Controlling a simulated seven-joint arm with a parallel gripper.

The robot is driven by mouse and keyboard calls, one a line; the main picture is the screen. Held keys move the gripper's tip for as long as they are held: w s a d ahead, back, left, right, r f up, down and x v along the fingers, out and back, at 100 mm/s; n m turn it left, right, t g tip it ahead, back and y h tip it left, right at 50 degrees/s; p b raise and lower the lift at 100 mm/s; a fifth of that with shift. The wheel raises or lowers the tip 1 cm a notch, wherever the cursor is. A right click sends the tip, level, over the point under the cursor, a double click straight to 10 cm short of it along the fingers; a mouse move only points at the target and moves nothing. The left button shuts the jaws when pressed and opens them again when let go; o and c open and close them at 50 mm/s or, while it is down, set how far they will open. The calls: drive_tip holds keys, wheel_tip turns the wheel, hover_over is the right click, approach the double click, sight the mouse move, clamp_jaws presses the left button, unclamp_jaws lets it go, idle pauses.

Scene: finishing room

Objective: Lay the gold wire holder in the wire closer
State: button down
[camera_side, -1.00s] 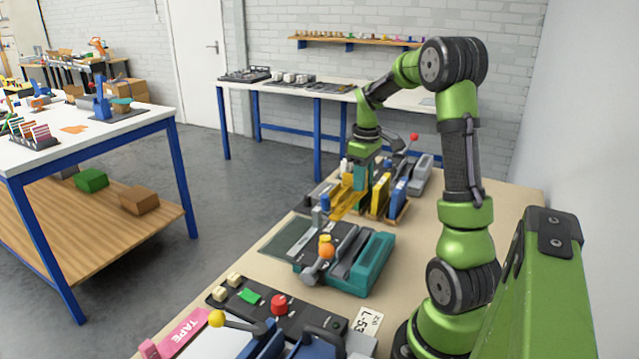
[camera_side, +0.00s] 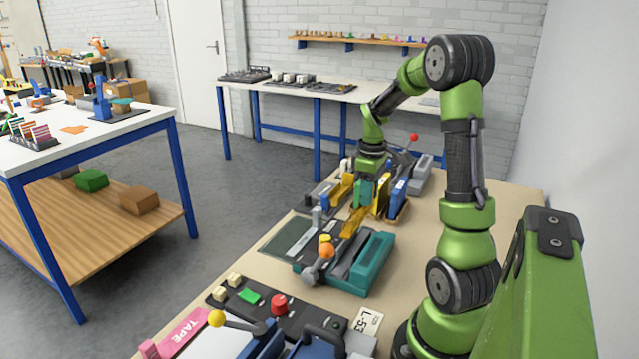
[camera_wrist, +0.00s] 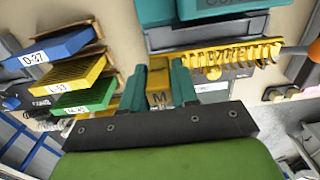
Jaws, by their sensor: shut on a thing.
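My gripper (camera_side: 364,204) is shut on the gold wire holder (camera_side: 353,222), which extends beyond the fingers. In the wrist view the gripper (camera_wrist: 158,78) has its two teal fingers on either side of the holder's body, and the holder's gold comb-like row of loops (camera_wrist: 232,60) runs to the right. The wire closer (camera_side: 371,265) is a teal and grey machine with an orange-knobbed lever. The holder is over its far end; I cannot tell whether they touch. In the wrist view the closer's teal body (camera_wrist: 160,12) shows at the top.
A wooden rack beyond the closer keeps blue (camera_wrist: 62,52), yellow (camera_wrist: 70,78) and green (camera_wrist: 85,100) labelled holders. A machine with a red-knobbed lever (camera_side: 413,137) stands behind. Nearer are a dark button panel (camera_side: 265,305) and a card (camera_side: 367,322) on the bench.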

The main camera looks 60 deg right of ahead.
drive_tip(key=shift+f, duration=3.45)
drive_tip(key=shift+f, duration=0.5)
drive_tip(key=c, duration=1.1)
unclamp_jaws()
drive_tip(key=shift+c, duration=0.2)
drive_tip(key=shift+r, duration=5.5)
